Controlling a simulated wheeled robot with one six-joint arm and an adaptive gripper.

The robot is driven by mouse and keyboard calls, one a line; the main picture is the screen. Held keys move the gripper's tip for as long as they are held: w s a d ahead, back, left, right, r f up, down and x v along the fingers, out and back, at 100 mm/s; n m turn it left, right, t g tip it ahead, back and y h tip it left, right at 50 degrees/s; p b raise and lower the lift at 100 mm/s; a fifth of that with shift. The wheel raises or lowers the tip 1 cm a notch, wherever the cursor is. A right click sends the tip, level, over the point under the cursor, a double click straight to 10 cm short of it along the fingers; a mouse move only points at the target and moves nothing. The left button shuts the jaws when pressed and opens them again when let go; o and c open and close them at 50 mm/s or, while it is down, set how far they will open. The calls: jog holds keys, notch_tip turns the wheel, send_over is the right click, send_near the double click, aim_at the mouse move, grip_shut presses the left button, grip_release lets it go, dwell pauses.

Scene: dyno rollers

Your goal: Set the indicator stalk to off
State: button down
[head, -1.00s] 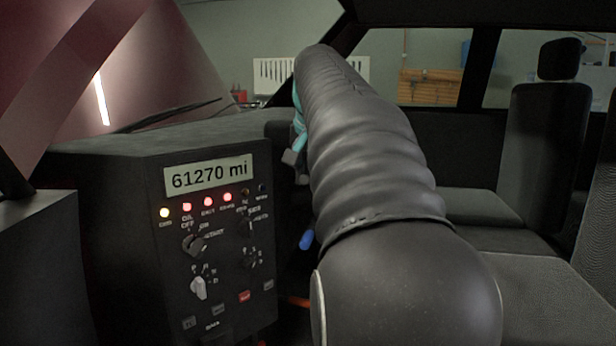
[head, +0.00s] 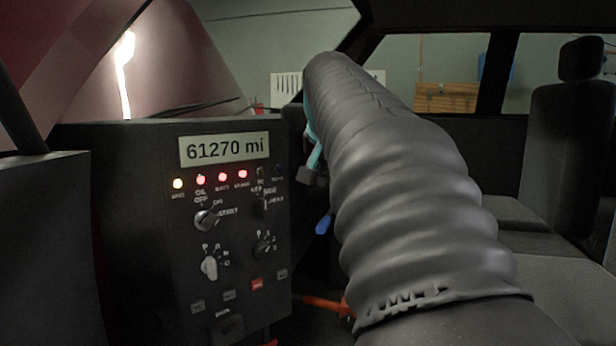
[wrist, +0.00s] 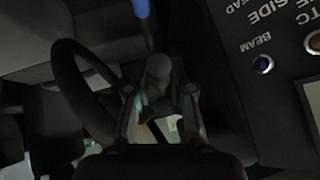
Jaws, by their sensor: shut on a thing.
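In the wrist view, my gripper (wrist: 160,95) has its two fingers on either side of a dark grey stalk with a rounded end (wrist: 158,67). It is shut on this stalk, which appears to be the indicator stalk; no marking on it is readable. A separate blue-tipped lever (wrist: 141,9) points past the top of that view; its blue tip also shows below my arm in the head view (head: 323,225). In the head view my gripper (head: 312,170) is mostly hidden behind my arm, with only teal and dark parts showing. The held stalk is hidden there.
The black dash panel (head: 230,270) stands left of my arm, with its display (head: 224,149), lit lamps and knobs. In the wrist view the steering wheel rim (wrist: 78,62) is close to my gripper's left. An orange lever (head: 322,304) is low beside the panel. Seats are at right.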

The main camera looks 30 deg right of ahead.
jog(key=c, duration=1)
grip_release()
jog(key=v, duration=1.2)
